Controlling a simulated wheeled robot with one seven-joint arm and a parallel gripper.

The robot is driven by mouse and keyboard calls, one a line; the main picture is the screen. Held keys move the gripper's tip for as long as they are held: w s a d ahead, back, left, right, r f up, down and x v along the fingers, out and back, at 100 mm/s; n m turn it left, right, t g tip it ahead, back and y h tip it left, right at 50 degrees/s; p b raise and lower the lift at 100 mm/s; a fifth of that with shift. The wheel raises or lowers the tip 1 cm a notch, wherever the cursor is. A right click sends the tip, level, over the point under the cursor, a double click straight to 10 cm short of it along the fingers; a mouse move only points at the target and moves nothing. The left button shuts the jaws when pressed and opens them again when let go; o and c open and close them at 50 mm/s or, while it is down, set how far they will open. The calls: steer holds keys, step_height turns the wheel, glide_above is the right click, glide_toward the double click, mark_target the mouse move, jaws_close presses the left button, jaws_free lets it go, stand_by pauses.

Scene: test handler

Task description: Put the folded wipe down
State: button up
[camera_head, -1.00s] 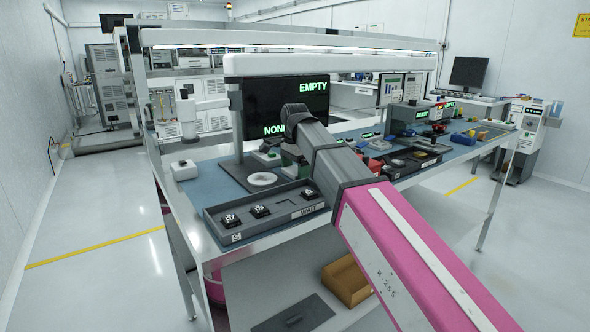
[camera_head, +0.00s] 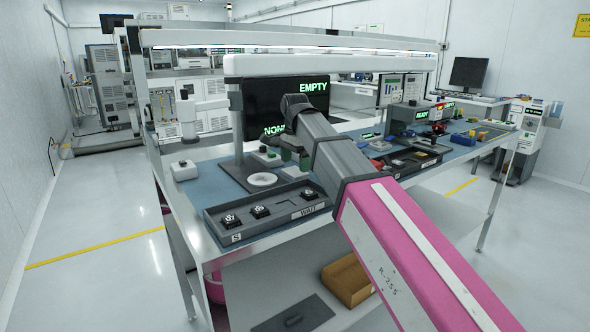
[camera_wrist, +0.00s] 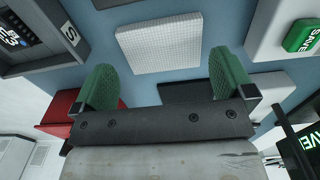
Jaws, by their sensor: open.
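The folded wipe (camera_wrist: 160,48) is a white square with a fine grid pattern. In the wrist view it lies flat on the blue mat, beyond the fingertips, with a visible gap to them. My gripper (camera_wrist: 164,80) has two green fingers spread wide apart, with nothing between them. In the head view my gripper (camera_head: 295,158) hangs low over the bench behind the grey tray, partly hidden by my arm. A small pale patch shows just below the fingers there; I cannot tell for sure that it is the wipe.
A grey tray (camera_head: 283,219) marked WAIT holds black parts at the bench front. A white round dish (camera_head: 262,179) stands behind it. A green SAVE button (camera_wrist: 302,35) sits on a white block close by.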

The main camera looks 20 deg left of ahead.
mark_target(295, 171)
step_height(295, 171, up, 9)
stand_by(0.3)
